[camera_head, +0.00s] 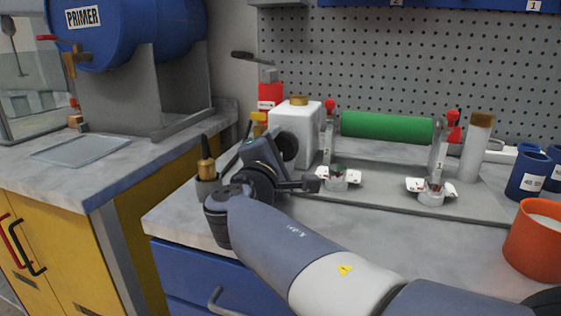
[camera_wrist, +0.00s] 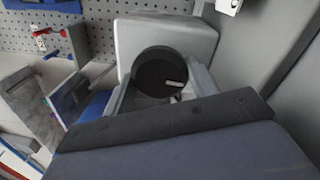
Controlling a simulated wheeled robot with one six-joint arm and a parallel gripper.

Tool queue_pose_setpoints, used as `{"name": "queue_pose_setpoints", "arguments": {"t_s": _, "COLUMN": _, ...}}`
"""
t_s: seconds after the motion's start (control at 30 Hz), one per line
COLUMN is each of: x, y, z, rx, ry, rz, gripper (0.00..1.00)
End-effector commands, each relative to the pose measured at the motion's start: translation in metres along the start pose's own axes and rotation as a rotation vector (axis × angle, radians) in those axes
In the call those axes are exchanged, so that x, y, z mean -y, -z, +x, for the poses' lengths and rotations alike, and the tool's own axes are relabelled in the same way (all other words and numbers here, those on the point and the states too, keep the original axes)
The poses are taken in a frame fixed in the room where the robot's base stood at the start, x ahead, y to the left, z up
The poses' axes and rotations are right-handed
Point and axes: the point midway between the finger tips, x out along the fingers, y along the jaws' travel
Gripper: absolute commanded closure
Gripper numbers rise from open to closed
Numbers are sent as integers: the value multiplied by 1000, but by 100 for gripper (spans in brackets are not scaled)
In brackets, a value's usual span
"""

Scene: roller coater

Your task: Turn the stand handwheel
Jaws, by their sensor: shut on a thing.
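The stand handwheel (camera_head: 288,146) is a dark round wheel on the left side of a pale grey box (camera_head: 302,125) on the bench. In the wrist view the wheel (camera_wrist: 152,72) faces me, with a small light mark or peg on its lower right. My gripper (camera_wrist: 158,88) has one finger on each side of the wheel and is shut on it. In the head view my gripper (camera_head: 277,152) reaches the wheel from the left; its fingertips are partly hidden there.
Right of the box, a green roller (camera_head: 387,126) sits between uprights on a grey base plate (camera_head: 465,205). An orange pot (camera_head: 535,240) and blue cups (camera_head: 527,175) stand at the right.

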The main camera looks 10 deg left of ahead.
Motion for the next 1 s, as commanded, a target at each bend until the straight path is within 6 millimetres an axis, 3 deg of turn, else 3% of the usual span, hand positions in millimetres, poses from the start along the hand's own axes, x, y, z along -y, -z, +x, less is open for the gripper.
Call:
{"name": "queue_pose_setpoints", "arguments": {"t_s": 0.6, "x": 2, "y": 1, "z": 0, "rx": 3, "ry": 5, "rz": 40, "gripper": 68}}
{"name": "queue_pose_setpoints", "arguments": {"t_s": 0.63, "x": 2, "y": 1, "z": 0, "rx": 3, "ry": 5, "rz": 40, "gripper": 43}}
{"name": "queue_pose_setpoints", "arguments": {"t_s": 0.87, "x": 1, "y": 0, "z": 0, "rx": 3, "ry": 3, "rz": 40, "gripper": 24}}
{"name": "queue_pose_setpoints", "arguments": {"t_s": 1.0, "x": 1, "y": 0, "z": 0, "rx": 3, "ry": 2, "rz": 40, "gripper": 24}}
